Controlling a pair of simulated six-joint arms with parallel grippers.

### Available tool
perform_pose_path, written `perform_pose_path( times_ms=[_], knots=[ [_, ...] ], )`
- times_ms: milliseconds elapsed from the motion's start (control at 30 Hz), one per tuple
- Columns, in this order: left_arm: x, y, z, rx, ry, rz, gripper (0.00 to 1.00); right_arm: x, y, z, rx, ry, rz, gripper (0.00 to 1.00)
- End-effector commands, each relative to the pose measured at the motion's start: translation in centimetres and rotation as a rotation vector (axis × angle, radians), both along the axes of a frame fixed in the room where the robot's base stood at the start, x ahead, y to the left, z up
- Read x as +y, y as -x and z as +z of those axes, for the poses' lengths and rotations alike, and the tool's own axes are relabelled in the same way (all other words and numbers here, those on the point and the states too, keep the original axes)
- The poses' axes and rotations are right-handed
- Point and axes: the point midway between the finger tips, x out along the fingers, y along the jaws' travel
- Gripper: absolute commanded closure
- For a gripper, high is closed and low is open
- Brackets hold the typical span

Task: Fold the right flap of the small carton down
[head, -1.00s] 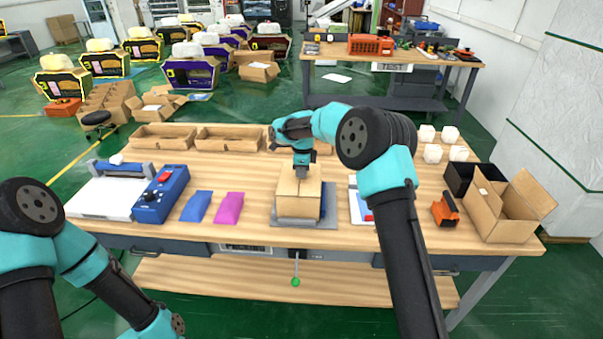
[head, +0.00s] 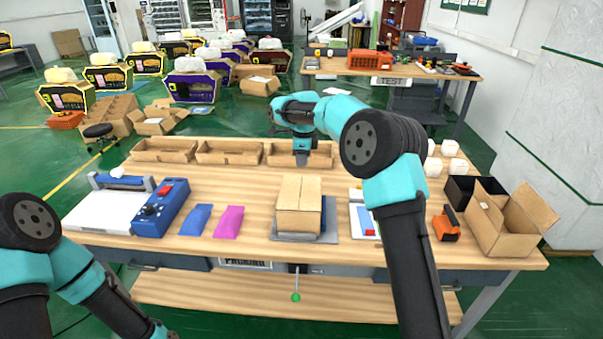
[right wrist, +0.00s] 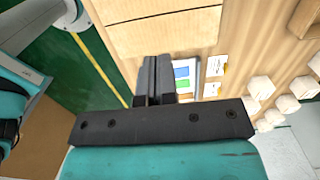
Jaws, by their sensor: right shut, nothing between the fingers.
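The small carton (head: 298,218) stands upright on a grey plate (head: 280,237) at the middle of the table. Its top shows two panels lying flat with a seam between them, including the right flap (head: 310,187). In the right wrist view the carton's top (right wrist: 150,30) fills the upper left, with the seam across it. My right gripper (head: 301,160) is shut and empty, above and behind the carton, apart from it. Its closed fingers also show in the right wrist view (right wrist: 154,80). My left arm is at the lower left; its fingers are out of view.
A blue device (head: 160,208), a blue pouch (head: 196,219) and a purple pouch (head: 228,221) lie left of the carton. An orange tool (head: 446,225) and a larger open carton (head: 510,225) stand right. Shallow trays (head: 230,153) line the back edge.

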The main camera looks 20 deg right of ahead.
Motion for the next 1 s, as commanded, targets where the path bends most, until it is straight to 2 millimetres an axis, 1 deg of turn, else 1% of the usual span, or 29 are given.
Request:
perform_pose_path(
  times_ms=[33, 100, 200, 400, 667, 767, 867, 1000],
  knots=[
    [0.0, 0.0, 0.0, 0.000, 0.000, 0.000, 1.00, 0.0, 0.0, 0.9, -0.002, 0.000, 0.000, 1.00],
    [0.0, 0.0, 0.0, 0.000, 0.000, 0.000, 1.00, 0.0, 0.0, 1.9, -0.002, 0.000, 0.000, 1.00],
    [0.0, 0.0, 0.0, 0.000, 0.000, 0.000, 1.00, 0.0, 0.0, 2.9, -0.001, 0.000, 0.000, 1.00],
    [0.0, 0.0, 0.0, 0.000, 0.000, 0.000, 1.00, 0.0, 0.0, 3.5, 0.000, 0.000, 0.000, 1.00],
    [0.0, 0.0, 0.0, 0.000, 0.000, 0.000, 1.00, -0.1, 0.0, 3.4, 0.000, 0.000, 0.005, 1.00],
    [0.0, 0.0, 0.0, 0.000, 0.000, 0.000, 1.00, -0.2, 0.2, 3.0, -0.006, 0.001, 0.041, 1.00],
    [0.0, 0.0, 0.0, 0.000, 0.000, 0.000, 1.00, -0.6, 0.7, 2.2, -0.021, 0.000, 0.126, 1.00],
    [0.0, 0.0, 0.0, 0.000, 0.000, 0.000, 1.00, -1.2, 2.0, 0.3, -0.057, 0.004, 0.337, 1.00]
  ],
)
